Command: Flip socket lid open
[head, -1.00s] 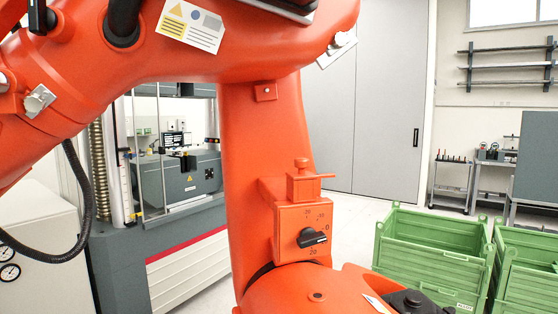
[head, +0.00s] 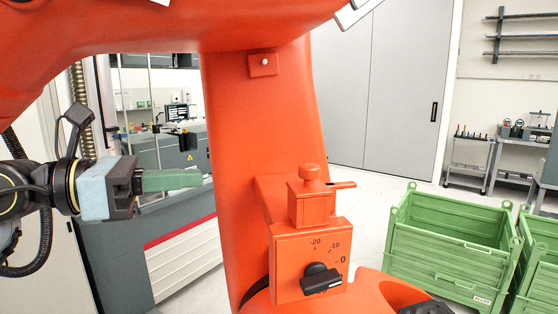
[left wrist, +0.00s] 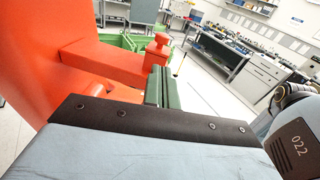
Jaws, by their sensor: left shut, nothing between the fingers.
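An orange housing (head: 310,255) on the big orange machine carries a dial scale and a black knob (head: 321,279). On top of it sits a small orange block (head: 310,203) with a round knob and a thin lever pointing right. The block also shows in the left wrist view (left wrist: 157,58). I cannot tell for sure which part is the socket lid, and none looks swung open. My left gripper (head: 200,178), with green fingers, is shut and empty, left of the machine column and apart from the block in the head view. Its fingers also show in the left wrist view (left wrist: 157,72). My right gripper is out of view.
The orange machine's column (head: 225,150) and upper arm (head: 130,35) fill much of the view. A grey test machine (head: 115,245) stands behind at left. Green crates (head: 455,240) stand on the floor at right. Grey cabinet doors (head: 385,90) are at the back.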

